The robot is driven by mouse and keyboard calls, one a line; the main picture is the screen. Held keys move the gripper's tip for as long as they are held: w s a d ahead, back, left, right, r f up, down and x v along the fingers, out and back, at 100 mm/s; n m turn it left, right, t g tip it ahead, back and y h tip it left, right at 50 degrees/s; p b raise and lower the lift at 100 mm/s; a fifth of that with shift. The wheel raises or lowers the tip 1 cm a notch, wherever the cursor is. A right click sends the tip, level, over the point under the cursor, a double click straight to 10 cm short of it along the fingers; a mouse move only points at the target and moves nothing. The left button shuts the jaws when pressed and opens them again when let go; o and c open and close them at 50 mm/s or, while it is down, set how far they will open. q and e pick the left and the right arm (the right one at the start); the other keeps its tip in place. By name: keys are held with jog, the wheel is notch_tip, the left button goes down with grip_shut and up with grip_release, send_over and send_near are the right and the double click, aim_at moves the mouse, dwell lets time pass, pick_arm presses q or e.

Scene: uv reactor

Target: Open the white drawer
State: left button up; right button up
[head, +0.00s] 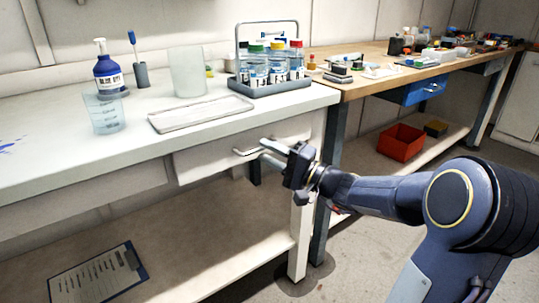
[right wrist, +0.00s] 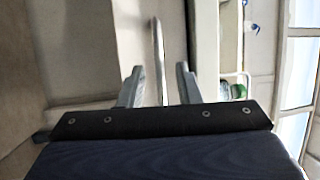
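The white drawer (head: 205,163) sits under the top of the white bench and looks shut. Its metal bar handle (head: 243,152) is on the front. My right gripper (head: 266,150) is at the right end of this handle, with its fingers pointing at the drawer front. In the right wrist view, the handle (right wrist: 158,60) stands between the two spread fingers of the right gripper (right wrist: 160,90), with gaps on both sides. The gripper is open and holds nothing. My left gripper is not in view.
On the white bench (head: 60,160) stand a blue bottle (head: 109,76), a beaker (head: 103,113), a tray (head: 200,113) and a bottle rack (head: 268,88). A clipboard (head: 100,278) lies on the lower shelf. A wooden bench with a blue drawer (head: 415,91) stands to the right.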

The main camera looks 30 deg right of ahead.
grip_shut()
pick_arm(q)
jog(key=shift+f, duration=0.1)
pick_arm(e)
jog(key=shift+s, duration=0.1)
dwell(0.3)
